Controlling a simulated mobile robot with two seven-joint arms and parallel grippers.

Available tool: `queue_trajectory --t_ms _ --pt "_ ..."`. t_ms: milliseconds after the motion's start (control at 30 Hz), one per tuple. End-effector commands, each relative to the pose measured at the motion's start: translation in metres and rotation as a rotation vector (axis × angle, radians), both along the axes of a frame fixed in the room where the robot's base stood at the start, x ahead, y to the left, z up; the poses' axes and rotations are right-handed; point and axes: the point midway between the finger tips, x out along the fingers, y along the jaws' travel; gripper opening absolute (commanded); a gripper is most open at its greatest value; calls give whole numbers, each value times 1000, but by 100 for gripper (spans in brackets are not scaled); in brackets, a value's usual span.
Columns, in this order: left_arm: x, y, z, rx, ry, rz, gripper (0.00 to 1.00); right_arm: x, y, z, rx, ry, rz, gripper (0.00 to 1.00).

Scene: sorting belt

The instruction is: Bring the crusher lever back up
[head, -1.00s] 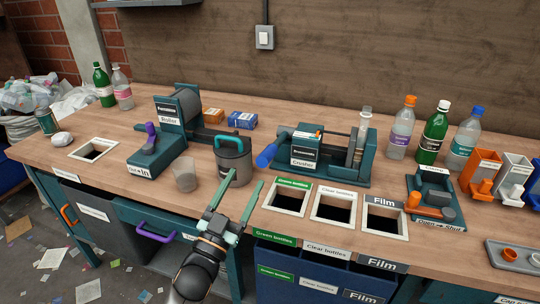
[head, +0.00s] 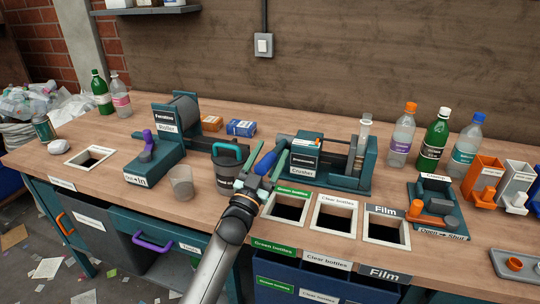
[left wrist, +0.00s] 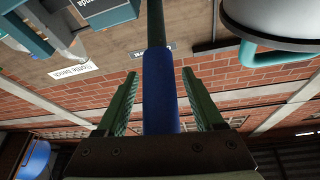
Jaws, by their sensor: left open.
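The crusher (head: 304,158) is a teal machine at the middle of the bench, with a clear bottle (head: 364,135) upright at its right end. Its lever has a blue handle (head: 267,161) that sticks out low at the crusher's left side. My left gripper (head: 265,163) is open, its green fingers on either side of the blue handle. In the left wrist view the handle (left wrist: 160,95) lies between the two fingers (left wrist: 159,73), with a gap visible on each side. My right gripper is not in view.
A dark tub with a teal handle (head: 228,170) stands close left of my gripper, with a clear cup (head: 181,183) beside it. Framed sorting holes (head: 334,213) lie in front of the crusher. Bottles (head: 433,137) stand at the right back.

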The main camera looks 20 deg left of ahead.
Motion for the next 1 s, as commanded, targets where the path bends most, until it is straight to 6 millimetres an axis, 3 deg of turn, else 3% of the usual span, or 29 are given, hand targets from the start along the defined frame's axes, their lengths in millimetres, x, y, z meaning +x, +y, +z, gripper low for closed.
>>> queue_trajectory --t_ms 233,833,1000 --pt "1 0 0 0 0 0 69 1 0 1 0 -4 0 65" --pt "0 0 0 0 0 0 2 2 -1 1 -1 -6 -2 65" --pt "0 0 0 1 1 1 0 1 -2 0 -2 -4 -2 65"
